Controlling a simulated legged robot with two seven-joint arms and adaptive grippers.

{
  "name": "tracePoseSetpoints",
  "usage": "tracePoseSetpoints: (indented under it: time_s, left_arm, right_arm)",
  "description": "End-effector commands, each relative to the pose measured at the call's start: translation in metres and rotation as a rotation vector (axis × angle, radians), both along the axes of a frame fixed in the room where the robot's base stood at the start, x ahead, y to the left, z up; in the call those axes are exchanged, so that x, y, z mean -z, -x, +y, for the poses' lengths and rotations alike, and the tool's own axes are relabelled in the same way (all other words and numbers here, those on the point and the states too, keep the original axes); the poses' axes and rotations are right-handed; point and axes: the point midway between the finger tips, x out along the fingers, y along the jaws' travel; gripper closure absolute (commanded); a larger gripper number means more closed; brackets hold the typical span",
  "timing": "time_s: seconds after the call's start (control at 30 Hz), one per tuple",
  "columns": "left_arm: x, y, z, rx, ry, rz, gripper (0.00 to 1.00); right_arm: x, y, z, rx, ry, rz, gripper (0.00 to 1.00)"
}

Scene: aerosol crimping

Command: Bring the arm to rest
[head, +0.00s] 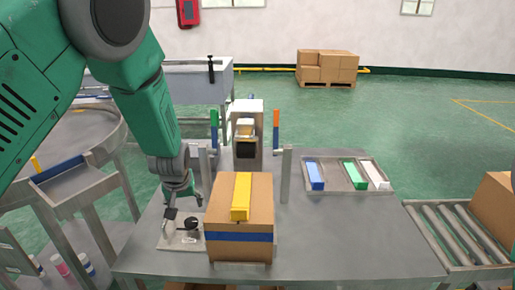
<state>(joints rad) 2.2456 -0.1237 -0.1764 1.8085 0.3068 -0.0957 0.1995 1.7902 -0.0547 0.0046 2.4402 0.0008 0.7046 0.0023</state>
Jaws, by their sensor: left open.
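My left arm comes in from the upper left, green and large in the head view. Its gripper (183,201) hangs pointing down over the left part of the metal table (330,235). It is open, and nothing shows between its fingers. Below it lies a small light plate (180,242) with a dark round part (188,225) on it. The gripper is just left of a cardboard box (239,212), with a gap between them. My right gripper does not show.
A tray (336,175) with blue, green and white pieces lies back right. A roller conveyor (457,232) is at right; the table's right part is clear.

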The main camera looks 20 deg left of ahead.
Motion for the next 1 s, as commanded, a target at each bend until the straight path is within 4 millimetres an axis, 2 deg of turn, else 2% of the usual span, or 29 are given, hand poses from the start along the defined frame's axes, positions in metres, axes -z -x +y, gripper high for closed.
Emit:
tracePoseSetpoints:
  time_s: [0.07, 0.13, 0.17, 0.27, 0.37, 0.4, 0.5, 0.63, 0.8, 0.83, 0.9, 1.0]
  left_arm:
    - [0.005, 0.005, 0.0, 0.003, -0.001, 0.007, 0.42]
    - [0.02, 0.017, 0.001, 0.015, -0.006, 0.028, 0.42]
    - [0.029, 0.025, 0.001, 0.024, -0.01, 0.041, 0.42]
    - [0.07, 0.067, 0.001, 0.068, -0.021, 0.102, 0.42]
    - [0.115, 0.129, -0.004, 0.137, -0.025, 0.176, 0.42]
    - [0.13, 0.155, -0.006, 0.169, -0.024, 0.203, 0.42]
    - [0.159, 0.22, -0.016, 0.245, -0.006, 0.268, 0.42]
    - [0.176, 0.296, -0.033, 0.332, 0.034, 0.334, 0.42]
    - [0.177, 0.383, -0.058, 0.426, 0.111, 0.399, 0.42]
    - [0.18, 0.389, -0.061, 0.441, 0.12, 0.399, 0.42]
    - [0.204, 0.373, -0.062, 0.465, 0.097, 0.372, 0.42]
    - [0.221, 0.365, -0.065, 0.489, 0.084, 0.361, 0.42]
  right_arm:
    - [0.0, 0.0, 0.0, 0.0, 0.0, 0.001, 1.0]
    - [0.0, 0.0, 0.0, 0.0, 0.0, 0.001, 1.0]
    - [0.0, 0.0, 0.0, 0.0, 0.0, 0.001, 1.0]
    - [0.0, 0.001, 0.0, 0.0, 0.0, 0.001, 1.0]
    - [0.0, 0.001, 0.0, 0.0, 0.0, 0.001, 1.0]
    - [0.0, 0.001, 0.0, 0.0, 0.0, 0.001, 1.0]
    - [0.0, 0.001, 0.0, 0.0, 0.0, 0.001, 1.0]
    - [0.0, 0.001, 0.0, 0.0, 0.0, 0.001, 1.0]
    - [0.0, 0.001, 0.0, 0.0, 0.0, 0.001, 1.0]
    - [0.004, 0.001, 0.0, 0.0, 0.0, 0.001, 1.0]
    - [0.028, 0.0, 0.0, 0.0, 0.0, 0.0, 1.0]
    - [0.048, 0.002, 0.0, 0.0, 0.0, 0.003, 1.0]
